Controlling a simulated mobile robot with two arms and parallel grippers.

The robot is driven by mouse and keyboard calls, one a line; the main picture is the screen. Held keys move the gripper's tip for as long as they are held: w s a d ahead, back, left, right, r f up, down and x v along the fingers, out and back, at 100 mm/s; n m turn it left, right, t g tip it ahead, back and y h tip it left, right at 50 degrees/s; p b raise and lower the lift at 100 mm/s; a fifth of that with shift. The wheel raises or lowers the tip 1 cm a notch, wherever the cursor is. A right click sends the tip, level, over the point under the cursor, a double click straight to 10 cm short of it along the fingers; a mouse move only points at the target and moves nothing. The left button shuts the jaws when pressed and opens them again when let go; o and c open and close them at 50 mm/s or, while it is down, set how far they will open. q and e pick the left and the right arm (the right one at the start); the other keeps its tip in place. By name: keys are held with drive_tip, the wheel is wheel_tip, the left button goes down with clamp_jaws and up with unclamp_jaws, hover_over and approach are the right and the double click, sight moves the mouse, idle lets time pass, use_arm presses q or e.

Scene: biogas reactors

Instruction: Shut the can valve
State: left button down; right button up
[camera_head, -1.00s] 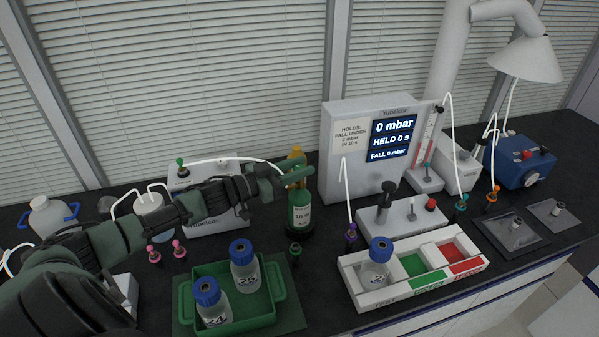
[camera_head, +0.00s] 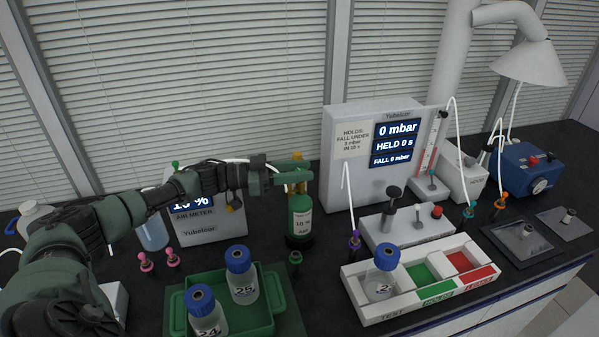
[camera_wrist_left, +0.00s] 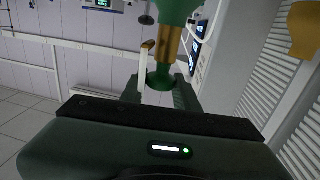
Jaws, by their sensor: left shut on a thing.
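The green gas can (camera_head: 300,216) stands upright on the dark bench, with a pale label on its front. Its brass valve stem (camera_wrist_left: 168,42) shows in the left wrist view, leading to a round green valve knob (camera_wrist_left: 160,80). My left gripper (camera_head: 299,172) reaches in level from the left at the top of the can. In the left wrist view my left gripper (camera_wrist_left: 160,92) has its fingers on both sides of the knob, shut on it. In the head view the fingers hide most of the valve. My right gripper is not in view.
A green tray (camera_head: 276,315) with two blue-capped bottles lies in front of the can. A grey leak tester (camera_head: 350,180) stands right behind it, reading 0 mbar. An air meter (camera_head: 222,225) is behind my left arm. A white sorting rack (camera_head: 365,318) is at the right.

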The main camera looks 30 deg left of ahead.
use_arm(q)
drive_tip(key=c, duration=1.1)
unclamp_jaws()
drive_tip(key=shift+d, duration=0.1)
drive_tip(key=shift+s+a+f, duration=0.2)
drive_tip(key=shift+s+a, duration=0.1)
drive_tip(key=shift+a, duration=0.1)
drive_tip(key=b+v, duration=0.2)
drive_tip(key=v, duration=0.4)
drive_tip(key=shift+s+a+b, duration=0.25)
drive_tip(key=shift+b, duration=0.15)
drive_tip(key=shift+r, duration=0.2)
